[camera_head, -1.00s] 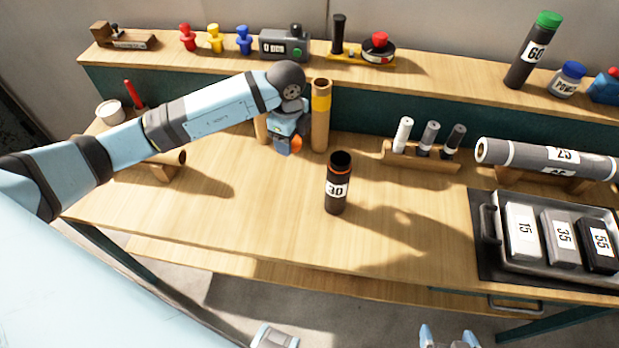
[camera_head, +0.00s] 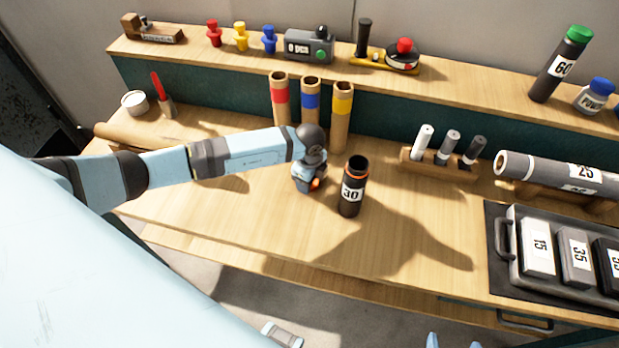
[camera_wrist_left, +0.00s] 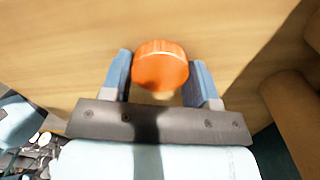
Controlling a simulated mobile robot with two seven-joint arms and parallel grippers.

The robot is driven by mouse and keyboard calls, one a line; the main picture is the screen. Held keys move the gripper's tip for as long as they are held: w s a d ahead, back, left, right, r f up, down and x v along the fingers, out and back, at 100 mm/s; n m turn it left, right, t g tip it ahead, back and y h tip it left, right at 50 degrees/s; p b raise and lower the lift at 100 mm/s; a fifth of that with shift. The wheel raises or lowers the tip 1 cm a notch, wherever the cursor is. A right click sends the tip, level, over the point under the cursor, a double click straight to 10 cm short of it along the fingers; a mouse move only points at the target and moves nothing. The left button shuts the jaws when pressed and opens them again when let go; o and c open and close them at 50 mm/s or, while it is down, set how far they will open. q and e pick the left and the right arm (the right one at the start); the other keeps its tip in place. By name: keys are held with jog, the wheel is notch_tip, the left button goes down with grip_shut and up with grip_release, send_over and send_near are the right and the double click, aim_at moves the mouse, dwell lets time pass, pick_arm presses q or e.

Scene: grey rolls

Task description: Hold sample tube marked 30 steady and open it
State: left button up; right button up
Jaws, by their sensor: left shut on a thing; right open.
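The sample tube marked 30 (camera_head: 350,195) stands upright on the bench, dark with a white label. Its top is open, with an orange ring just below the rim. My left gripper (camera_head: 311,186) is just left of the tube, low over the bench. In the left wrist view it is shut on an orange cap (camera_wrist_left: 160,66), held between its two blue fingers. Whether the cap touches the bench I cannot tell. My right gripper (camera_head: 450,341) shows only as fingertips at the bottom edge, open and away from the tube.
Cardboard tubes with red, blue and yellow bands (camera_head: 311,101) stand behind my left gripper. A wooden rack (camera_head: 440,166) with several small vials is behind right. A tray (camera_head: 508,265) with numbered blocks lies right. The bench between tube and tray is clear.

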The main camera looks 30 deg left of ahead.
pick_arm(q)
jog(key=o, duration=1)
jog(key=shift+f, duration=0.1)
jog(key=shift+r, duration=0.3)
notch_tip(320, 180, up, 12)
jog(key=shift+f+b, duration=0.1)
jog(key=shift+b, duration=0.4)
